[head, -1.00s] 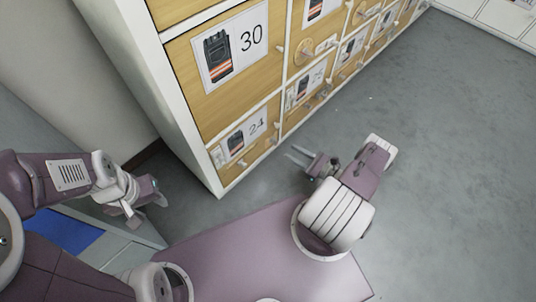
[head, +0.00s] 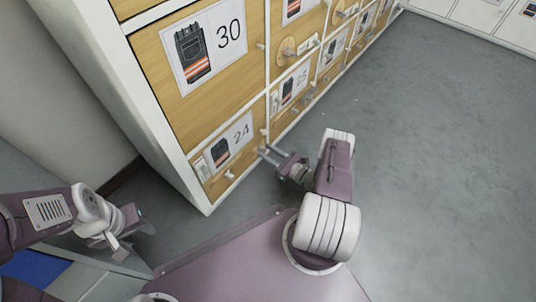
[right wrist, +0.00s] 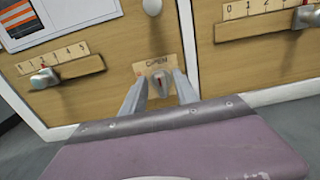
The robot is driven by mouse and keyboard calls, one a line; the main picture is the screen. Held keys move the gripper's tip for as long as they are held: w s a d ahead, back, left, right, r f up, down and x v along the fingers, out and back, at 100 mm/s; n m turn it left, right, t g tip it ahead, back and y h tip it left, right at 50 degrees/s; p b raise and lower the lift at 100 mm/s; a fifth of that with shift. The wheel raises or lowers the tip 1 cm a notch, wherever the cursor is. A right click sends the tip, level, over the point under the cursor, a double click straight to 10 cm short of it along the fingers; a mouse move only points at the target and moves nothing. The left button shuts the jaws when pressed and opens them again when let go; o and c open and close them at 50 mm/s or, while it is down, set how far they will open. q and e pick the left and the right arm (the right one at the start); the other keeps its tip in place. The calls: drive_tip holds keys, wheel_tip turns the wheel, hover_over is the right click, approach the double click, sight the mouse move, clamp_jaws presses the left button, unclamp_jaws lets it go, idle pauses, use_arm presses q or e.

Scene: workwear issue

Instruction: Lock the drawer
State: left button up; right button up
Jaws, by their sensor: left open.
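The drawer marked 24 (head: 243,158) is at the bottom of the wooden cabinet and looks closed. My right gripper (head: 264,152) is at the right edge of this drawer. In the right wrist view its two fingers (right wrist: 160,88) are apart, one on each side of the latch. Contact with the latch cannot be told. My left gripper (head: 128,231) is open and empty, off to the left of the cabinet.
A pull knob (right wrist: 152,6) sits above the OPEN plate. A slider on a numbered scale (right wrist: 45,78) is to its left. A neighbouring drawer with another slider (right wrist: 305,17) is to the right. The grey floor (head: 430,170) at right is clear.

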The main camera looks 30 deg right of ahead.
clamp_jaws()
drive_tip(key=shift+n, duration=0.3)
drive_tip(key=n+p, duration=0.2)
drive_tip(key=shift+s+a+r+n, duration=0.1)
drive_tip(key=shift+a+n, duration=0.05)
drive_tip(key=shift+n, duration=0.25)
drive_tip(key=n+p, duration=0.1)
drive_tip(key=n, duration=0.2)
drive_tip(key=shift+a+n, duration=0.15)
drive_tip(key=shift+n, duration=0.15)
drive_tip(key=n+p, duration=0.1)
drive_tip(key=n, duration=0.2)
drive_tip(key=n+p, duration=0.1)
drive_tip(key=n, duration=0.3)
drive_tip(key=f+n+p, duration=0.1)
drive_tip(key=n, duration=0.2)
drive_tip(key=shift+s+a+f+n+p, duration=0.1)
drive_tip(key=shift+a+n+p, duration=0.05)
drive_tip(key=shift+n+p, duration=0.2)
drive_tip(key=shift+n, duration=0.25)
